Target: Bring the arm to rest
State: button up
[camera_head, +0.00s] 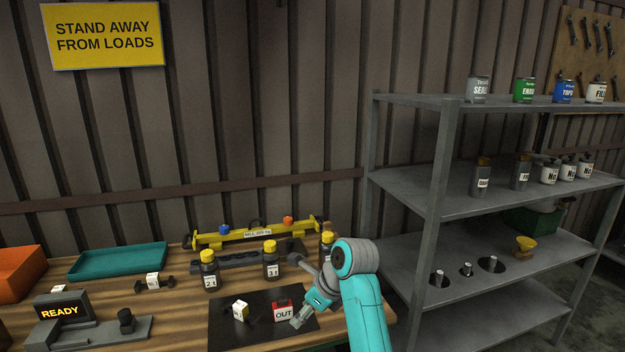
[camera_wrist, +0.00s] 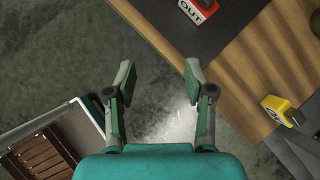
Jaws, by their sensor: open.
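My gripper (camera_head: 298,321) hangs low over the front right of the wooden bench in the head view, close to the red and white OUT block (camera_head: 283,310). In the wrist view my gripper (camera_wrist: 160,80) has its two green fingers spread apart with nothing between them. The floor and the bench edge show beyond the fingers. The OUT block (camera_wrist: 198,8) lies at the top of the wrist view, apart from the fingers. My teal arm is bent, with its elbow raised at the bench's right end.
Yellow-capped bottles (camera_head: 209,272) and a yellow beam (camera_head: 215,239) stand behind. A grey shelf (camera_head: 480,204) stands right. A teal tray (camera_head: 118,261) and a READY display (camera_head: 62,312) are left.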

jog(key=s+d+f+n+t, duration=0.25)
jog(key=s+f, duration=0.25)
jog(key=f, duration=0.3)
jog(key=s+d+f+n+t+h, duration=0.1)
jog(key=s+d+f+n, duration=0.15)
jog(key=s+f, duration=0.4)
jog(key=s+d+f+n+t, duration=0.1)
jog(key=s+d+f, duration=0.25)
jog(key=f, duration=0.65)
jog(key=s+d+f+n+t+h, duration=0.1)
jog(key=s+d+f+n+t, duration=0.25)
jog(key=s, duration=0.65)
jog(key=s+d+n+h, duration=0.1)
jog(key=s+d+n, duration=0.35)
jog(key=s, duration=0.55)
jog(key=s+d+r+n+t+h, duration=0.2)
jog(key=s+r+n, duration=0.7)
jog(key=s+r, duration=0.9)
jog(key=s+d+t, duration=0.1)
jog(key=s+d, duration=0.1)
jog(key=s, duration=0.1)
jog(key=shift+s+r+t, duration=0.3)
jog(key=shift+s+t, duration=0.05)
jog(key=shift+t, duration=0.05)
